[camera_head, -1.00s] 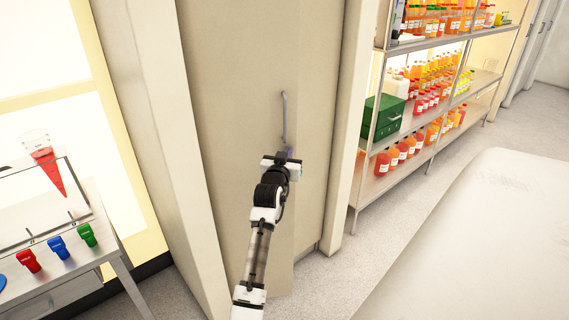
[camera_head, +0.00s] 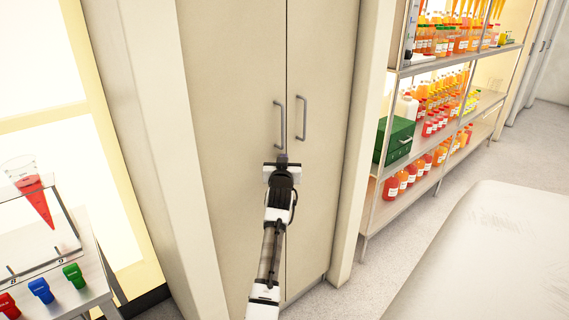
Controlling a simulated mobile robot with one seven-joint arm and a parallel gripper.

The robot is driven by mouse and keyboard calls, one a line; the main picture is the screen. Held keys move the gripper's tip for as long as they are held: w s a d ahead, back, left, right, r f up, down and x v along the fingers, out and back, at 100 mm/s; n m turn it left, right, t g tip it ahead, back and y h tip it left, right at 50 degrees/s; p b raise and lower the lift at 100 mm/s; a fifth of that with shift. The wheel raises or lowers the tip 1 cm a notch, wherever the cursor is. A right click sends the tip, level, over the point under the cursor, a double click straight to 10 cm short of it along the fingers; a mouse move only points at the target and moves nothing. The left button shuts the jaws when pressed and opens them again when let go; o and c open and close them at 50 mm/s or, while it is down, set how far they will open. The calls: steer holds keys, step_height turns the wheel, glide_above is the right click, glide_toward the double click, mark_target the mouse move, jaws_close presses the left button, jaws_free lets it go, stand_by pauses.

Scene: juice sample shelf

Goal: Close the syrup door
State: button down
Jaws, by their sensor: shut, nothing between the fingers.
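A tall beige cabinet has a left door (camera_head: 235,110) and a right door (camera_head: 325,90), each with a vertical grey handle near the middle seam. The left door, which looks like the syrup door, appears flush or nearly flush with the right one. No label is readable on it. My gripper (camera_head: 282,158) is shut and empty, at the left door's face near the seam, just below the left handle (camera_head: 281,126). I cannot tell whether its tips touch the door. My arm hides part of the lower seam.
A metal shelf with juice bottles and a green box (camera_head: 394,140) stands right of the cabinet. A white rounded surface (camera_head: 490,260) fills the lower right. At lower left is a table with coloured clips and a red cone (camera_head: 36,205). Floor shows between shelf and white surface.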

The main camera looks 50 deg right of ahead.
steer(key=shift+w+a+r, duration=0.1)
steer(key=shift+w+r, duration=0.3)
